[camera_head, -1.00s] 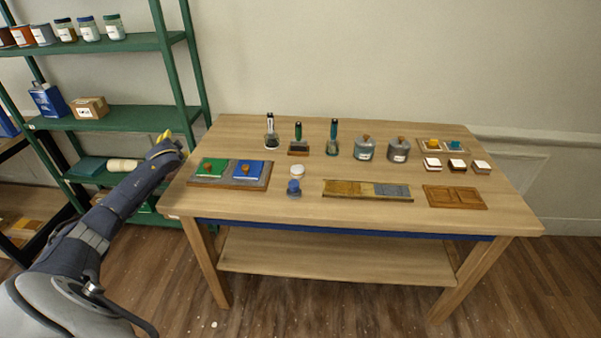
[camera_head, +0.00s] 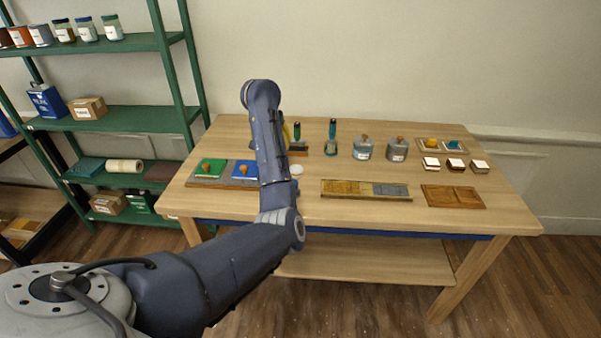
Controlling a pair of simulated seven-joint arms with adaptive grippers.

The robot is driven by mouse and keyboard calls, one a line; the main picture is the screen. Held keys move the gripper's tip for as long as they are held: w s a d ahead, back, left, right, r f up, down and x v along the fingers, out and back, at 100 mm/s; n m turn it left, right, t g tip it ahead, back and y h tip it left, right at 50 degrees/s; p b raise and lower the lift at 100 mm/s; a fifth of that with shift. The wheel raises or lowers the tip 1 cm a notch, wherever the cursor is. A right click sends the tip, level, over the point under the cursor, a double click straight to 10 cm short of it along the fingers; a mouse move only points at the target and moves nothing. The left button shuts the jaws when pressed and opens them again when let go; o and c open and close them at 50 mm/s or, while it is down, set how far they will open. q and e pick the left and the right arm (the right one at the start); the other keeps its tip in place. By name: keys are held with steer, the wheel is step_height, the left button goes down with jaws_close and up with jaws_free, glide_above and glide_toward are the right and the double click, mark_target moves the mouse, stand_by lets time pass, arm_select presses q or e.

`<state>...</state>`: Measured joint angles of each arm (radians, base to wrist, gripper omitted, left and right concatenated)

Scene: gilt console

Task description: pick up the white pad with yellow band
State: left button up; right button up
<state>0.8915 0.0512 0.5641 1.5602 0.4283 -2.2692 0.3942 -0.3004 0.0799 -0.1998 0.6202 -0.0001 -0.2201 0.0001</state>
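My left arm reaches over the left half of the table. Its gripper (camera_head: 287,133) is mostly hidden behind my own arm, with only a bit of yellow showing, so its opening cannot be seen. It is well left of the pads. My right gripper is not in view.
A tray with green and blue pads (camera_head: 196,181) lies at the left. Two grey jars (camera_head: 363,149) (camera_head: 397,150) stand mid-table. A long panel (camera_head: 366,190) and a brown wooden tray (camera_head: 453,197) lie in front. A small tray (camera_head: 421,146) is at back right. Green shelves (camera_head: 130,122) stand left.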

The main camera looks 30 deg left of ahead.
arm_select(q)
steer(key=d+r+h, duration=0.2)
steer(key=d, duration=0.6)
steer(key=g, duration=0.1)
glide_toward(296, 168)
steer(key=shift+m, duration=0.4)
steer(key=x, duration=0.5)
steer(key=shift+d+f, duration=0.2)
steer(key=shift+f, duration=0.25)
steer(key=shift+w+a+x, duration=0.1)
steer(key=shift+x, duration=1.2)
steer(key=shift+w+a+x, duration=0.1)
steer(key=shift+a+x, duration=0.05)
steer(key=shift+x, duration=1.15)
steer(key=shift+r, duration=0.15)
steer(key=c, duration=1)
steer(key=shift+c, duration=0.2)
